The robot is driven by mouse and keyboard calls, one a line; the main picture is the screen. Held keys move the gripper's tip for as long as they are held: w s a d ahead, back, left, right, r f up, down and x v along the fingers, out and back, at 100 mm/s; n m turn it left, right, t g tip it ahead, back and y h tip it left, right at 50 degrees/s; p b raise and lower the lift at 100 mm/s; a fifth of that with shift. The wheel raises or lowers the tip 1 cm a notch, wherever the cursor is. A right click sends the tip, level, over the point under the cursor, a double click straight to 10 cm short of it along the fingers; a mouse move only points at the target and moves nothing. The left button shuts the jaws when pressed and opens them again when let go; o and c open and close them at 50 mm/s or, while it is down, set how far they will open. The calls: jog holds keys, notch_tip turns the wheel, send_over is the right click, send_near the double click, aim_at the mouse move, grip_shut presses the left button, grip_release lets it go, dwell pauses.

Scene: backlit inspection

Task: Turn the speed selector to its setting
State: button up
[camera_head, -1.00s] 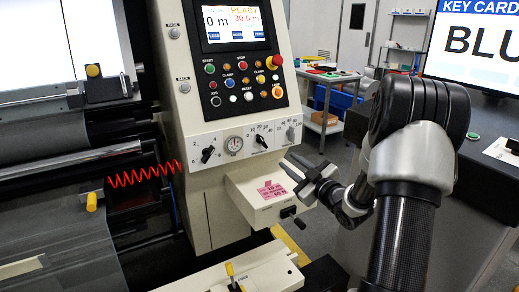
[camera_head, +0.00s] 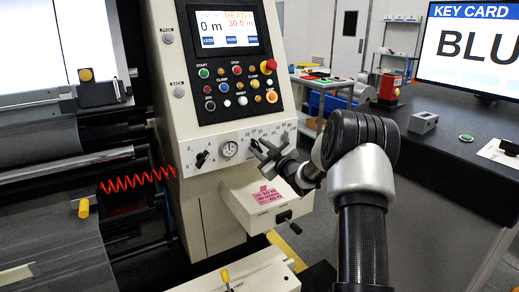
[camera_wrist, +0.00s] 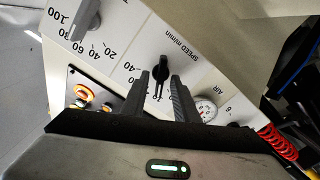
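The speed selector (camera_wrist: 161,70) is a black knob on the white panel strip marked "SPEED m/min" in the wrist view. Its exact pointing is hard to read. My gripper (camera_wrist: 163,86) is open, with its two dark fingers on either side of the knob's near end; I cannot tell whether they touch it. A pink card (camera_head: 269,196) with small, blurred print lies on the box below the strip.
A round gauge (camera_head: 229,149) and another black knob (camera_head: 201,158) are left of my gripper. A grey knob (camera_wrist: 86,18) is on the strip's other side. Push buttons (camera_head: 238,84) and a screen (camera_head: 228,29) are above. A monitor (camera_head: 479,48) reads "KEY CARD BLU", cut off.

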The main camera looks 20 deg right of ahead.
grip_shut()
jog(key=shift+m, duration=0.3)
jog(key=m+p, duration=0.1)
jog(key=m, duration=0.2)
jog(key=m+p, duration=0.1)
jog(key=m, duration=0.3)
jog(key=m+p, duration=0.1)
jog(key=m, duration=0.3)
jog(key=shift+d+p, duration=0.25)
jog(key=shift+p, duration=0.15)
dwell(0.4)
grip_release()
